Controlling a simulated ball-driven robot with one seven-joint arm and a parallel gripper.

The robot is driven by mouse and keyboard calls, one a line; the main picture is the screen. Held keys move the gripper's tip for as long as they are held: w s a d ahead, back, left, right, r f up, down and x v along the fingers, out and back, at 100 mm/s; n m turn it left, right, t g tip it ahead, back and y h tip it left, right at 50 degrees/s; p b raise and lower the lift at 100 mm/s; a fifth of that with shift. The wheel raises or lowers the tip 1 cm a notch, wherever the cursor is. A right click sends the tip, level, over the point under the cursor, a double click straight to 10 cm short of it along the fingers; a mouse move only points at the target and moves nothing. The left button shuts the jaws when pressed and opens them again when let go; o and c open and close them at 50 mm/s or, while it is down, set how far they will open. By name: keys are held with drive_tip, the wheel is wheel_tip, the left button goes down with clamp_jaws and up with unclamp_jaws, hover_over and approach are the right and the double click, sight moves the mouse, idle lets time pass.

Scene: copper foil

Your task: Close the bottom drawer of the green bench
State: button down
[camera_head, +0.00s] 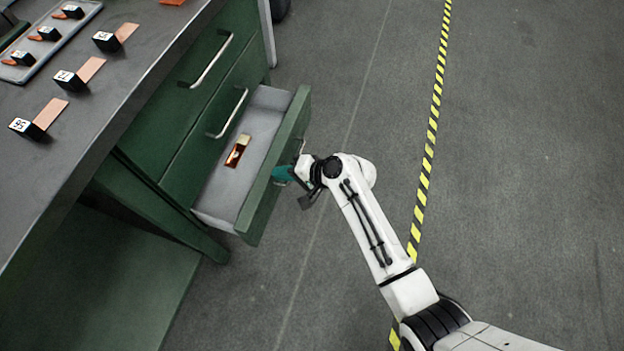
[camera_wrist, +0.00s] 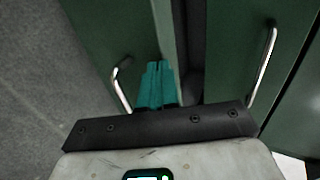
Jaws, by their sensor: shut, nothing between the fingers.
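The bottom drawer (camera_head: 262,197) of the green bench (camera_head: 150,126) stands pulled out in the head view. Its grey inside shows, with a small copper-and-gold piece (camera_head: 238,151) lying in it. My gripper (camera_head: 281,174) is at the outer side of the drawer's front panel, about midway along it. Its teal fingers (camera_wrist: 155,85) are together and empty in the wrist view. The drawer's handle (camera_wrist: 122,85) shows just left of the fingers there, and the fingers are not around it. I cannot tell whether the fingertips touch the panel.
Two drawers above, with metal handles (camera_head: 228,113), look shut. The grey bench top (camera_head: 70,150) carries black marked blocks (camera_head: 68,80), copper strips and a tray (camera_head: 48,62). Open floor (camera_head: 530,150) lies to the right, crossed by a yellow-black tape line (camera_head: 429,150).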

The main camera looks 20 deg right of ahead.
drive_tip(key=w+a+b, duration=0.2)
drive_tip(key=w+a, duration=0.4)
drive_tip(key=a, duration=0.3)
drive_tip(key=shift+w, duration=0.3)
